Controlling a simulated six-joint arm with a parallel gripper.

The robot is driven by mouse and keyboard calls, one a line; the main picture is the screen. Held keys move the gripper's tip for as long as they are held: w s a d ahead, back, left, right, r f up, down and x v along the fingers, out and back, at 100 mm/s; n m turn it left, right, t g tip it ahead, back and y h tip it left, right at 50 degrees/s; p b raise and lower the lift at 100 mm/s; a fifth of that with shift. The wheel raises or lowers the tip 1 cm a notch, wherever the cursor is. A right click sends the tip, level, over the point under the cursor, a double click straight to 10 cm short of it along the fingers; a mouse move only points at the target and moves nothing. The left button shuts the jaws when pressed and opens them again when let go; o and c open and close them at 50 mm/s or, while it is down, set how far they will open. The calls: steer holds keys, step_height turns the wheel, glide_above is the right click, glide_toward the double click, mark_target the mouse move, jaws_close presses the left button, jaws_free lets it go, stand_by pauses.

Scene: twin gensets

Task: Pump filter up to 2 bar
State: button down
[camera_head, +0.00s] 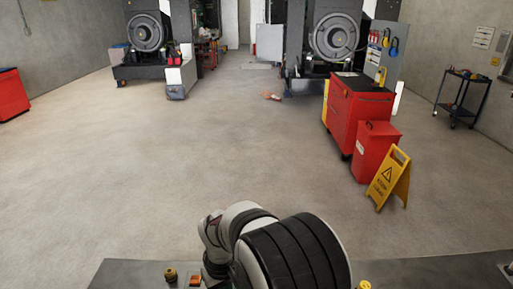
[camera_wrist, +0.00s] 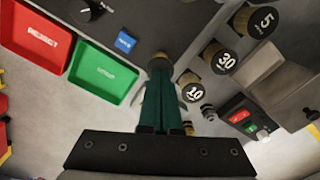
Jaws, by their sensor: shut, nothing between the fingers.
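My gripper (camera_wrist: 160,85) shows in the wrist view as two green fingers pressed together, shut and empty. A brass-coloured round part (camera_wrist: 158,60) lies right at the fingertips; I cannot tell whether they touch it. To the right are black-topped brass cylinders marked 10 (camera_wrist: 194,92), 30 (camera_wrist: 224,62) and 5 (camera_wrist: 264,22). A black knob (camera_wrist: 92,10) is at the top left. No filter, pump or pressure gauge can be made out for sure. In the head view the gripper is hidden behind my arm.
A red tray (camera_wrist: 38,36), a green tray (camera_wrist: 103,75) and a small box with red and green buttons (camera_wrist: 242,118) surround the gripper. Two gensets (camera_head: 147,35) (camera_head: 335,37), a red cabinet (camera_head: 358,108) and a yellow floor sign (camera_head: 390,180) stand beyond. The middle floor is clear.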

steer(key=shift+f, duration=0.65)
steer(key=shift+r, duration=3.05)
steer(key=s+d+r+m, duration=0.5)
steer(key=s+d+r, duration=0.1)
steer(key=s+d, duration=0.2)
steer(key=s+d+m+y, duration=0.1)
steer(key=s+d+m, duration=0.1)
steer(key=s, duration=0.5)
steer(key=s+d+r+m, duration=0.1)
steer(key=s+d+m, duration=0.2)
steer(key=s, duration=0.5)
steer(key=shift+d+m+y, duration=0.2)
steer(key=shift+m+y, duration=0.2)
steer(key=shift+m, duration=0.4)
steer(key=shift+s, duration=0.1)
